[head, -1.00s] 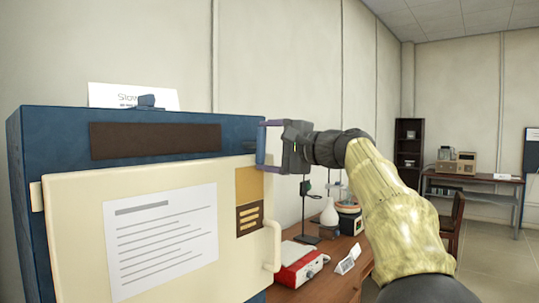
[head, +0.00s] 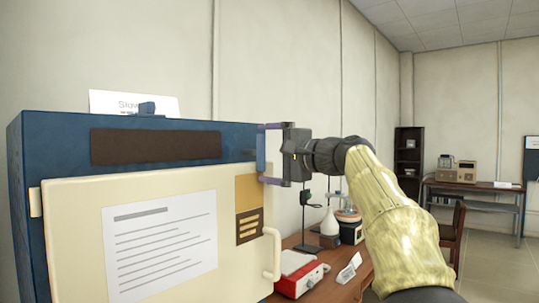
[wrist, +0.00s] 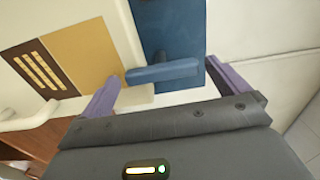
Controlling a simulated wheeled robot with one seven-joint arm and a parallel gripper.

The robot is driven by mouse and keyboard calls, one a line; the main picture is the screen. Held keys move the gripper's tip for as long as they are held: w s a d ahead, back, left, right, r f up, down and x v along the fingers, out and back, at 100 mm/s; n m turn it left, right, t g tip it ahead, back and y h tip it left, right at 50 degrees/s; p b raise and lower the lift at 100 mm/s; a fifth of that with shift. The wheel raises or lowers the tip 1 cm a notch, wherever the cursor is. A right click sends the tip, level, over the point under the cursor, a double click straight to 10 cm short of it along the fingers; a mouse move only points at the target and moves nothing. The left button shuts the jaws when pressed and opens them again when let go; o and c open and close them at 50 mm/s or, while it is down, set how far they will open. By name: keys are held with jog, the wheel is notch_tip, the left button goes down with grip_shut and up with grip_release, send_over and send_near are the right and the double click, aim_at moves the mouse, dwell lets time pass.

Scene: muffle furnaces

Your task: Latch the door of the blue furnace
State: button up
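The blue furnace (head: 28,180) stands at the left, its cream door (head: 75,230) facing me and appearing closed or nearly so. A pale handle (head: 272,255) is on the door's right side. A blue latch lever (wrist: 162,73) sits on the furnace's blue front strip in the wrist view. It points left, and its tip is at the cream door's edge; I cannot tell whether it overlaps the door. My gripper (head: 262,154) is open at the furnace's upper right. In the wrist view, its purple fingers (wrist: 165,90) are on either side of the lever, apparently not gripping it.
A wooden desk (head: 325,289) to the right of the furnace holds a red and white device (head: 300,274), a flask (head: 330,224) and a small card. A wall is behind. A far table (head: 475,184), a shelf and a chair stand at the right.

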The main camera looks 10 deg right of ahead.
jog(key=b+v, duration=0.3)
jog(key=v, duration=1.4)
jog(key=shift+s, duration=0.15)
jog(key=shift+d, duration=0.1)
